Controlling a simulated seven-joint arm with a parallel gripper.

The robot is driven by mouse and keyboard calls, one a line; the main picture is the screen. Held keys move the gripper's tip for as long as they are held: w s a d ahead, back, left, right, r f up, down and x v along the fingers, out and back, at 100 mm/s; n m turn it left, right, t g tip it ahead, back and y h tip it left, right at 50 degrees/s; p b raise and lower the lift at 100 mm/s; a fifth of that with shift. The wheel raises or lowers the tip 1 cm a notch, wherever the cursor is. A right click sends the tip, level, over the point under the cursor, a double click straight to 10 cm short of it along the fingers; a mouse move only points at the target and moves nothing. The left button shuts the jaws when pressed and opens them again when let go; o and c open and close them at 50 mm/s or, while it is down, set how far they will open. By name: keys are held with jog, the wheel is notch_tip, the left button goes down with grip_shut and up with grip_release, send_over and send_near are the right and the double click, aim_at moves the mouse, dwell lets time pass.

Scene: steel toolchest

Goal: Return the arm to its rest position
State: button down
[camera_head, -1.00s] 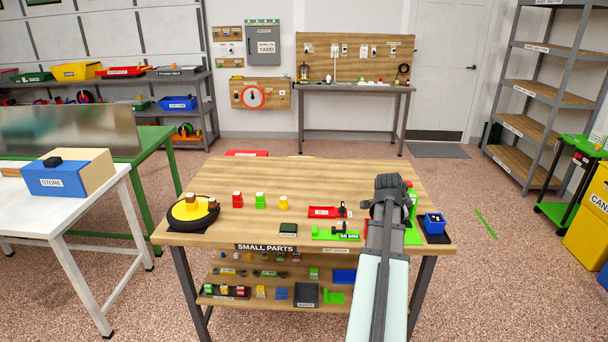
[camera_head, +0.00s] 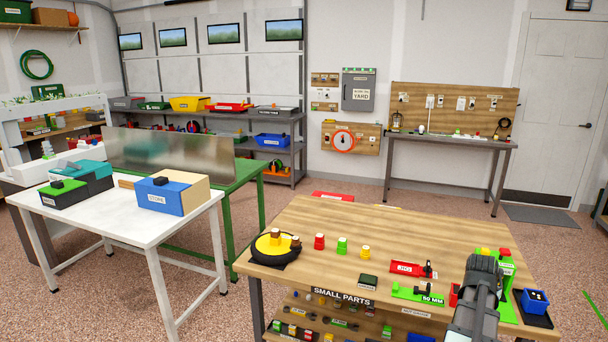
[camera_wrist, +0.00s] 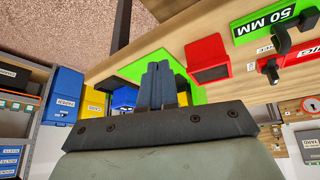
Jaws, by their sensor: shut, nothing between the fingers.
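My arm reaches in from the bottom right of the head view, over the right part of the wooden table (camera_head: 390,232). The dark end of the arm that carries my gripper shows there, but its fingertips cannot be made out. In the wrist view my gripper (camera_wrist: 158,72) shows two dark fingers pressed together with nothing between them. Beyond the fingers, in the wrist view, are a green piece (camera_wrist: 132,70) and a red block (camera_wrist: 207,58) on the table. In the head view a green stand (camera_head: 507,290) is just right of the arm.
A blue bin (camera_head: 535,301) sits on a dark mat at the table's right. A yellow turntable (camera_head: 275,244) is at the far left. The table's back middle is clear.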

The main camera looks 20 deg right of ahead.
jog(key=w+a+f+n+g+y, duration=0.1)
jog(key=w+a+f+n+y, duration=0.15)
jog(key=a+f, duration=1.25)
jog(key=w+a+f+n+g+y, duration=0.1)
jog(key=a+f+n+y, duration=0.3)
jog(key=a+f, duration=1.1)
jog(key=s+a+f+n+g, duration=0.2)
jog(key=s+a+f, duration=0.3)
jog(key=a, duration=0.4)
jog(key=s+a+f+n+g, duration=0.2)
jog(key=s+a+f, duration=0.3)
jog(key=a, duration=0.4)
jog(key=s+a+f+n+g+h, duration=0.1)
jog(key=s+a+f, duration=0.4)
jog(key=a, duration=0.5)
jog(key=shift+s+f+n+g, duration=0.4)
jog(key=shift+s+n+g, duration=0.2)
jog(key=shift+s+n, duration=0.65)
